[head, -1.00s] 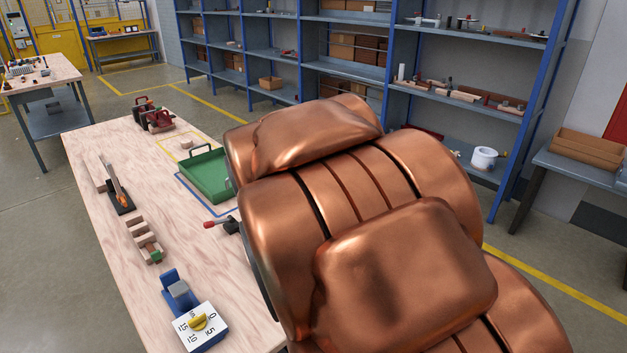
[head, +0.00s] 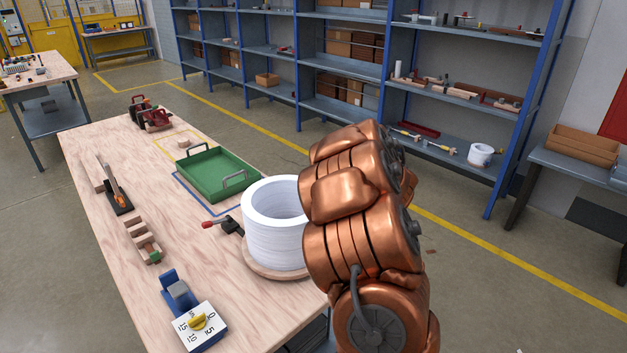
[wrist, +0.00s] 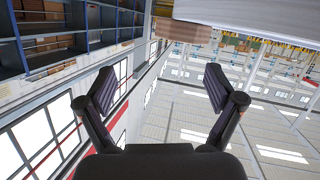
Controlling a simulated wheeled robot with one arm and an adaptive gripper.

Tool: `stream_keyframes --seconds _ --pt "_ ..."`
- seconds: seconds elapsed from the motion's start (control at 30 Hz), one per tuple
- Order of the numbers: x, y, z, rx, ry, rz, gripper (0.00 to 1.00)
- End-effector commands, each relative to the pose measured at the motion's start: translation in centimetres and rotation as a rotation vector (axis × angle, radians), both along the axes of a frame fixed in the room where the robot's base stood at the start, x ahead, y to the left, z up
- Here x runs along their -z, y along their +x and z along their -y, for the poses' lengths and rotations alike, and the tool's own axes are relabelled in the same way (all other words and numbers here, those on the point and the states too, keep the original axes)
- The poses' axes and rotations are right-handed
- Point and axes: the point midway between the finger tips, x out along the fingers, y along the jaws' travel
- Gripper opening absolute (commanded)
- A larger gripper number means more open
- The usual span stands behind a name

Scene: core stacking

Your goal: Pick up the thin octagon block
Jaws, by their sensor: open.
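A small pale wooden block (head: 183,143) lies on the table inside a yellow outline, behind the green tray. It may be the thin octagon block, but it is too small for me to tell its shape. My gripper (wrist: 160,90) shows in the wrist view with its two dark fingers wide apart and nothing between them. Behind the fingers are windows, shelving and ceiling, so the block is not between them. In the head view my copper arm fills the right of the table's near end, and the gripper itself cannot be made out there.
A green tray (head: 213,172) sits mid-table. A large white ring-shaped spool (head: 272,240) on a round wooden base stands beside my arm. A blue dial device (head: 196,320), stepped wooden blocks (head: 143,240) and a red clamp-like item (head: 150,118) are on the table (head: 90,150).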

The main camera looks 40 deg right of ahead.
Motion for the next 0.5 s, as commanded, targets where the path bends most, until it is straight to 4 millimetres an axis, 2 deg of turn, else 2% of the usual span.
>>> stream_keyframes --seconds 0.07,0.3,0.5 --pt "1.2 -0.8 -0.1 -0.054 0.052 0.037 0.92" --pt "2.3 -1.9 -1.4 -0.166 0.151 0.124 0.92" --pt "2.3 -1.0 -1.7 -0.189 0.165 0.140 0.92"
